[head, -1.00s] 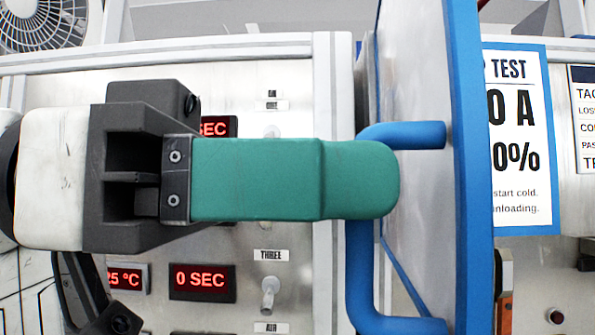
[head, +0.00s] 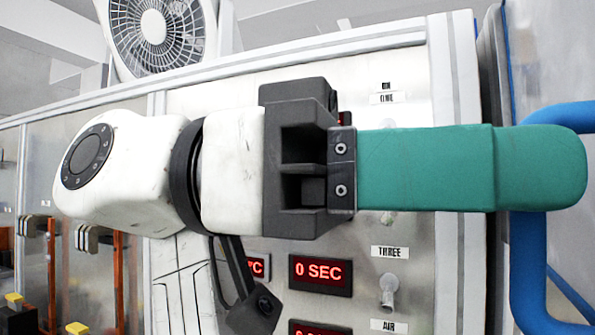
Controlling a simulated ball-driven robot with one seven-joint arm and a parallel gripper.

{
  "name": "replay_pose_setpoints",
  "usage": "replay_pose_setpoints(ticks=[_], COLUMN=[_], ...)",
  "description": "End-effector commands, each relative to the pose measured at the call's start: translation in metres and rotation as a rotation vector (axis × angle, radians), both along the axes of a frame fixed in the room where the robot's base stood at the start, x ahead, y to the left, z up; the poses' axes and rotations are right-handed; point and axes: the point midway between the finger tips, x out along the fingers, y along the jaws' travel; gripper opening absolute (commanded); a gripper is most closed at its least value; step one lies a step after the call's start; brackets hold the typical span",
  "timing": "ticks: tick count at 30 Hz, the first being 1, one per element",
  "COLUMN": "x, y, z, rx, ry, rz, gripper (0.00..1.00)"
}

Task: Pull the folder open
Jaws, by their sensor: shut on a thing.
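The blue tubular handle (head: 528,262) is at the right edge in the head view, its upper bend running out of the picture. It is fixed to the grey, blue-edged panel (head: 560,62), the likely folder, which is cut off on the right. My gripper (head: 562,168), with its green finger reaching right, is shut on the handle's upright bar. The finger hides part of the bar, and the second finger is not visible behind it.
The test cabinet front (head: 420,70) stands behind my arm, with a red display (head: 320,275) reading 0 SEC and a toggle switch (head: 388,290). A white fan (head: 160,35) is at upper left. Orange bars (head: 119,280) show at lower left.

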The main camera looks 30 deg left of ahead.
Motion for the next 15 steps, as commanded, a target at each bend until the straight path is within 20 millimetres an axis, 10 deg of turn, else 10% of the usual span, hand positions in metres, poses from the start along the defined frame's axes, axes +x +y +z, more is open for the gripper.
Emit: replay_pose_setpoints(ticks=[15], x=[-0.016], y=[0.077], z=[0.0], rx=[-0.003], ry=[0.006], rz=[0.008], gripper=[0.38])
